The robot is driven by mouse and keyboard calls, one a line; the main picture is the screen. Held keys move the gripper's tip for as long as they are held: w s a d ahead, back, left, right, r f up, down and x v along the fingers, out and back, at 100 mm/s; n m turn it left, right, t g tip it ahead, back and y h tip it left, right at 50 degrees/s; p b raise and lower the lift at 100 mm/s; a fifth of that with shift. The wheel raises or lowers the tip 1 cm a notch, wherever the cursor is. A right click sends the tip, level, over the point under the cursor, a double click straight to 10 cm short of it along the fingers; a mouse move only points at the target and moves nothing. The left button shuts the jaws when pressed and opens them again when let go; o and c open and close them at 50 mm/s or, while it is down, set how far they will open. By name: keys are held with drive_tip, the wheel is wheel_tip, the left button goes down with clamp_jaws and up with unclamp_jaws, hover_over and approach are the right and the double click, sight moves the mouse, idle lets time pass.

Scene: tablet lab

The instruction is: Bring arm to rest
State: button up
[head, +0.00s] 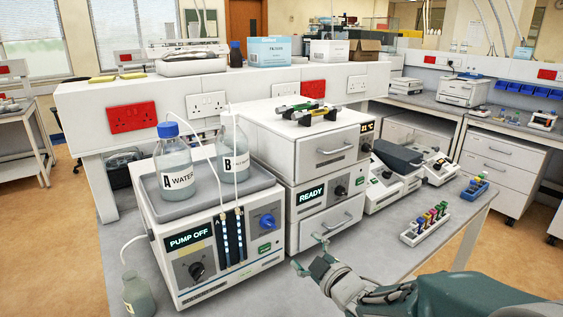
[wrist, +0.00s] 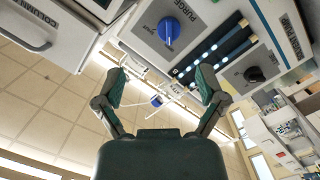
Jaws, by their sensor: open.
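My gripper (head: 308,254) is in the lower right of the head view, in front of the instrument stack and above the bench. In the wrist view my gripper (wrist: 160,92) is open, with its two fingers wide apart and nothing between them. The pump unit (head: 219,255) shows "PUMP OFF" and stands left of my gripper. Its blue purge knob (wrist: 169,31) shows beyond the fingertips in the wrist view, apart from them. The column unit (head: 325,215) shows "READY" and stands behind my gripper.
Bottle A (head: 177,180) and bottle B (head: 235,160) stand in the tray on the pump unit. A small bottle (head: 138,296) stands at the lower left. A vial rack (head: 426,224) and a balance-like device (head: 392,178) are on the bench (head: 400,262) at right. Bare bench lies between the stack and rack.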

drive_tip(key=s+d+r+m+g+h, duration=0.2)
drive_tip(key=s+d+m+g+h, duration=0.1)
drive_tip(key=s+d+m+h, duration=0.5)
drive_tip(key=s+d+m+g, duration=0.1)
drive_tip(key=s+m+g, duration=0.5)
drive_tip(key=s, duration=1)
drive_tip(key=shift+f, duration=0.35)
drive_tip(key=shift+w, duration=0.1)
drive_tip(key=shift+c, duration=0.3)
